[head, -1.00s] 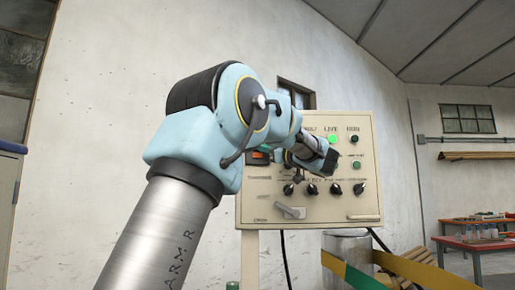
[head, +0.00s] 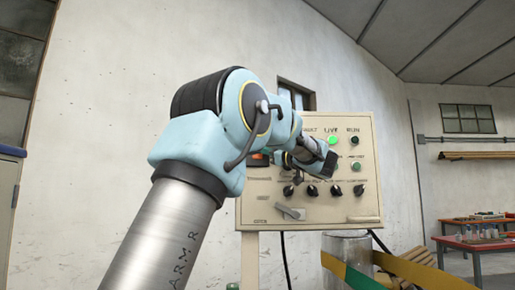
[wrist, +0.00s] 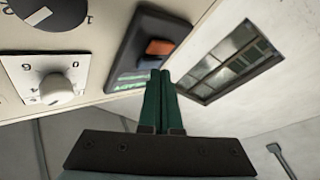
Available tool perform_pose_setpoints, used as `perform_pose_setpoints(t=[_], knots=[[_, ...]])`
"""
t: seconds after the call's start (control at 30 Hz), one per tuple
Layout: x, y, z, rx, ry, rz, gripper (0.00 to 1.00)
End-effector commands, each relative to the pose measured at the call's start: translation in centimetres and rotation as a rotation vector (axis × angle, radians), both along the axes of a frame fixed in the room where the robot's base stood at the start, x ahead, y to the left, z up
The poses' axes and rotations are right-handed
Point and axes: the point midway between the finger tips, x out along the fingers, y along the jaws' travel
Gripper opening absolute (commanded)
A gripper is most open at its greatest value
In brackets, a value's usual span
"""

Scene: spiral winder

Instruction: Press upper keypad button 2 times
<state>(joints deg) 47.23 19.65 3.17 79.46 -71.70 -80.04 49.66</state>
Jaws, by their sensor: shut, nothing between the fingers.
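The cream control panel (head: 330,210) stands upright behind my arm in the head view. On it is a dark plate, seen in the wrist view (wrist: 136,55), with an orange button (wrist: 160,47) and green lettering on a small display. An orange patch (head: 258,157) shows at the panel's left side in the head view, partly behind my arm. My gripper (wrist: 159,74) has green fingers pressed together, with nothing between them. In the wrist view its tips overlap the plate's lower edge, below the orange button. I cannot tell whether they touch it. My arm hides the fingertips in the head view.
A lit green lamp (head: 332,140), several dark knobs (head: 312,190) and a grey lever (head: 290,212) are on the panel. A white knob (wrist: 56,88) lies left of my fingers. A red table (head: 480,243) stands far right.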

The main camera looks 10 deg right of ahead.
Motion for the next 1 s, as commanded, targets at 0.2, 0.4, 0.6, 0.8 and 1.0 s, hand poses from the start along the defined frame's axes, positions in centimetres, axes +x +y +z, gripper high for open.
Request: perform_pose_setpoints(t=[0.2, 0.4, 0.6, 0.8, 1.0], knots=[[-0.01, 0.02, -0.01, 0.000, 0.000, 0.000, 0.00], [0.08, 0.00, 0.01, 0.000, 0.000, 0.000, 0.00], [0.30, -0.02, 0.03, 0.000, 0.000, 0.000, 0.00], [0.52, -0.06, 0.03, 0.000, 0.000, 0.000, 0.00], [0.75, -0.09, 0.04, 0.000, 0.000, 0.000, 0.00]])
